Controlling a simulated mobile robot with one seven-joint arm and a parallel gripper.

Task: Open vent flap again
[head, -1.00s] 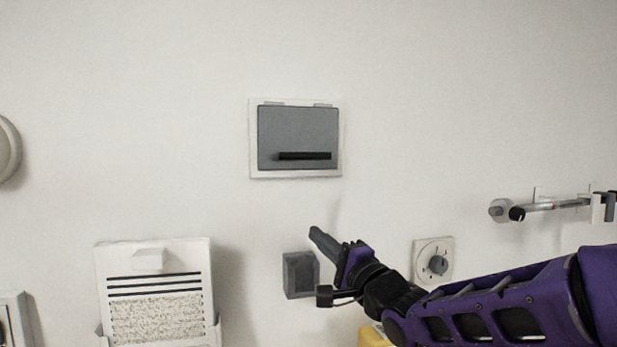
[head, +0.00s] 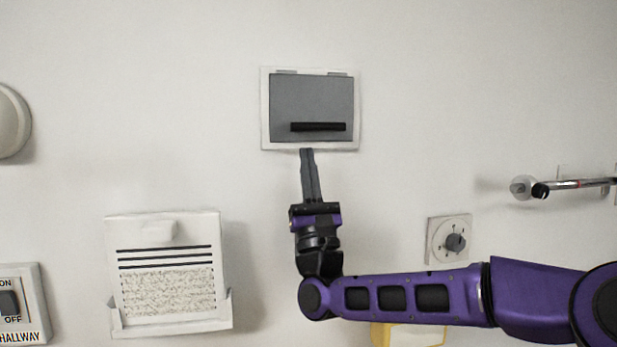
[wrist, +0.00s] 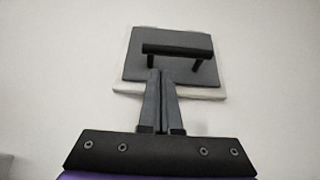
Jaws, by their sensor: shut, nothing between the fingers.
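The vent flap (head: 312,100) is a grey panel in a white wall frame (head: 265,120), with hinge tabs along the top. It lies flat in the frame and looks closed. A black bar handle (head: 318,127) runs across its lower part. My gripper (head: 307,151) points upward just below the frame's bottom edge in the head view, its fingers together and empty. In the wrist view the fingertips (wrist: 160,72) overlap the lower part of the flap (wrist: 135,68), below the handle (wrist: 178,50). Whether they touch the flap cannot be told.
A dial (head: 455,243) is on the wall to the right, with a metal bar (head: 575,184) above it. A white holder with a patterned sheet (head: 168,290) is at lower left. A switch (head: 10,303) is at far left. The wall around the vent is clear.

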